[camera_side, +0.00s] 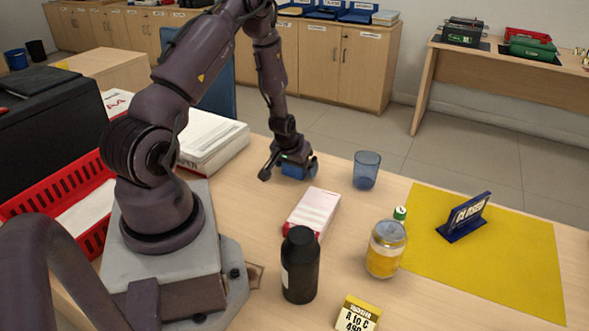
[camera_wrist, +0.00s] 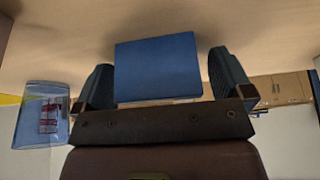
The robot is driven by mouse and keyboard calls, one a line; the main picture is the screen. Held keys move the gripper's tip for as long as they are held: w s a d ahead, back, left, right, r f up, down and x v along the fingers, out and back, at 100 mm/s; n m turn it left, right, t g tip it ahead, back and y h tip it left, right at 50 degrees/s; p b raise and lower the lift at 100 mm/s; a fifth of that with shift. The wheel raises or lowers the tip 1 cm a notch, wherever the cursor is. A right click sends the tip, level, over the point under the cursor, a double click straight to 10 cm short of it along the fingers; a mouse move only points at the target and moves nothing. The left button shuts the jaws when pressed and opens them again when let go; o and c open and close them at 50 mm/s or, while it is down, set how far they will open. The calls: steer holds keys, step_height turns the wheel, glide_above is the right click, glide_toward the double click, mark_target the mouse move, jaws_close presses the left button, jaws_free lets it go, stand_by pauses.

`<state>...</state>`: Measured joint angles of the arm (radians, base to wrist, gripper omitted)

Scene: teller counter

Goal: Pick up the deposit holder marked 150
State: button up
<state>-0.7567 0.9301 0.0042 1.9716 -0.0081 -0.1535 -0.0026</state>
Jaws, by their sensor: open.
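My gripper (camera_side: 290,168) is low over the far part of the counter, pointing down. Its jaws are open in the wrist view (camera_wrist: 160,78), with one dark finger on each side of a blue block-like holder (camera_wrist: 158,66). The same blue holder shows in the side view (camera_side: 297,171), partly hidden by my gripper. No number can be read on its visible face. A yellow holder (camera_side: 356,313) at the front edge reads "A to C" with a number that looks like 480.
A translucent blue cup (camera_side: 367,171) stands right of my gripper. A blue CLOSED sign (camera_side: 464,217) is on a yellow mat (camera_side: 500,262). Bare counter lies around the blue holder.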

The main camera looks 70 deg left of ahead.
steer(key=c, duration=1)
steer(key=shift+r, duration=0.1)
